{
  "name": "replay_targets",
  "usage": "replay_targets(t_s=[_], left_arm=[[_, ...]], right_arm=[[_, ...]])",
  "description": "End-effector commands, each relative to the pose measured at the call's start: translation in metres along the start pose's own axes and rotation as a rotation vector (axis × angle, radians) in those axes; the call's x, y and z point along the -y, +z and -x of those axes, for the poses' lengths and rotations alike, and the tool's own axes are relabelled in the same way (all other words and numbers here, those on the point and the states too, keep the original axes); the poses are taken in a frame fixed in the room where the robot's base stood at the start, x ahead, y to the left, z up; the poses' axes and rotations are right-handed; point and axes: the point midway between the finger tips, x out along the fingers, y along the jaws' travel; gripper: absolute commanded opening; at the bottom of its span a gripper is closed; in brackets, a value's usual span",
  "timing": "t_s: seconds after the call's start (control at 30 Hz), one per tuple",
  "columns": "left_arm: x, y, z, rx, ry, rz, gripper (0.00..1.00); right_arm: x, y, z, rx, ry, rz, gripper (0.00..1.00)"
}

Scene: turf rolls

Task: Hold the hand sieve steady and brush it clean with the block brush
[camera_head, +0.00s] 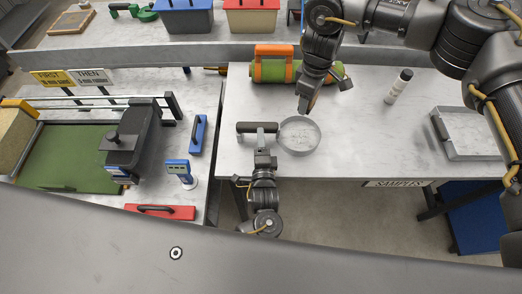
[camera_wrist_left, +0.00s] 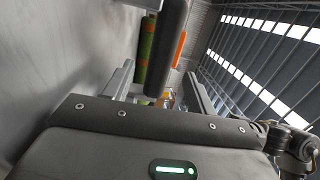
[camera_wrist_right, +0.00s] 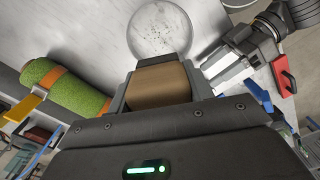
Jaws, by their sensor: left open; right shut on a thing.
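The hand sieve (camera_head: 299,136) lies on the right-hand table near its front edge, its round pan speckled inside. Its dark handle (camera_head: 257,128) points left. My left gripper (camera_head: 265,158) is open just in front of the handle; in the left wrist view the dark handle (camera_wrist_left: 173,45) shows ahead of the open fingers, and I cannot tell whether they touch it. My right gripper (camera_head: 307,100) is shut on the block brush, whose brown block (camera_wrist_right: 158,85) fills its jaws in the right wrist view. The brush is above and behind the sieve pan (camera_wrist_right: 160,28); its bristles are hidden.
A green turf roll with an orange band (camera_head: 272,68) lies behind the sieve. A white bottle with a dark cap (camera_head: 397,88) and a grey tray (camera_head: 440,127) stand to the right. The table between sieve and tray is clear. A turf machine (camera_head: 131,140) occupies the left table.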

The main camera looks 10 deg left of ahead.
Motion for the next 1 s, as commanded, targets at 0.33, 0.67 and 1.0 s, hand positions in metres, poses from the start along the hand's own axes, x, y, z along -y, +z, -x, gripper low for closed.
replay_targets(t_s=[0.33,0.67,1.0], left_arm=[[0.000,0.000,-0.060,0.001,-0.001,-0.002,0.56],[0.000,0.000,-0.077,0.000,0.000,0.000,0.56],[0.000,0.000,-0.077,0.000,0.000,0.000,0.38]], right_arm=[[0.000,0.000,0.000,0.000,0.000,0.000,0.33],[0.000,0.000,0.000,0.000,0.000,0.000,0.33],[0.000,0.000,0.000,0.000,0.000,0.000,0.33]])
